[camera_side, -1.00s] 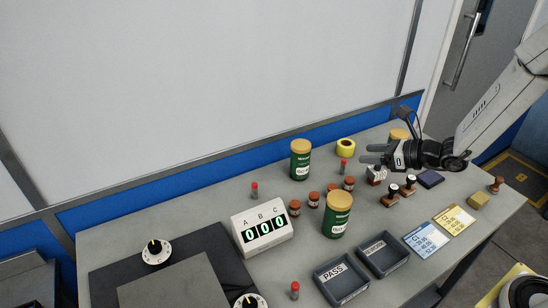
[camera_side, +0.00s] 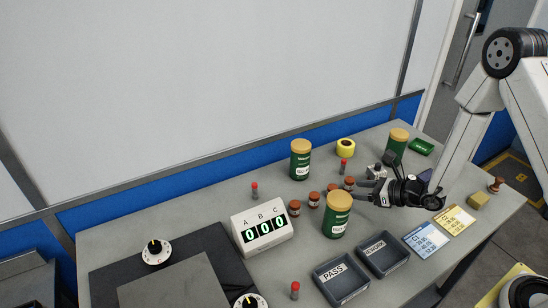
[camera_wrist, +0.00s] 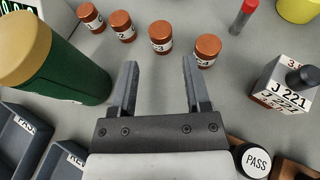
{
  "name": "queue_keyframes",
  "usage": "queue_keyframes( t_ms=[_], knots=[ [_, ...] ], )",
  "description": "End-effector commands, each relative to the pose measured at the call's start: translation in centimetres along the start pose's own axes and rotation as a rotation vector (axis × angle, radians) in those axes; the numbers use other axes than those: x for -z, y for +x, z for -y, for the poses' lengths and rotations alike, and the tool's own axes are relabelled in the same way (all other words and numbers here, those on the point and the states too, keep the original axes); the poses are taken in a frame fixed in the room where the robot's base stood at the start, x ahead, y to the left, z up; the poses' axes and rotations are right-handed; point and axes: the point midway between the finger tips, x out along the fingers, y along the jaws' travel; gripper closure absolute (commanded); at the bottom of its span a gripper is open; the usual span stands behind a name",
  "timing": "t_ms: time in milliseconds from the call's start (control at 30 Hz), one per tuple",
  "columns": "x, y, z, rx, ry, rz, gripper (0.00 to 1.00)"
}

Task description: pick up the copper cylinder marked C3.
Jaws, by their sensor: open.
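Several short copper cylinders with white label bands stand in a row on the bench. The one whose visible mark is 3 (camera_wrist: 160,38), which fits C3, stands third from the left in the wrist view; its label is only partly seen. In the side view it appears to be the cylinder (camera_side: 332,188) behind the green jar, where its mark is unreadable. My gripper (camera_wrist: 160,75) is open and empty, its fingers pointing toward this cylinder with a gap between. In the side view my gripper (camera_side: 364,190) is low over the bench, right of the row.
A neighbouring cylinder (camera_wrist: 205,50) stands close ahead of the right finger. A large green jar (camera_wrist: 58,60) is left of the left finger. A block marked J 221 (camera_wrist: 284,88) and a PASS stamp (camera_wrist: 253,160) are on the right. PASS and REWORK trays (camera_side: 385,254) lie nearer the side camera.

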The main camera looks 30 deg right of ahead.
Motion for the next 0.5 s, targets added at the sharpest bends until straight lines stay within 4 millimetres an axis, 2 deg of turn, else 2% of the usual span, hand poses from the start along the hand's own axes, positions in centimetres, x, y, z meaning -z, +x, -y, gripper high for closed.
queue_keyframes(
  t_ms=[233,500],
  knots=[
    [0.0,1.9,-0.1,-0.002,0.001,0.000,0.39],
    [0.0,2.4,0.0,0.000,0.001,0.000,0.39]
  ],
)
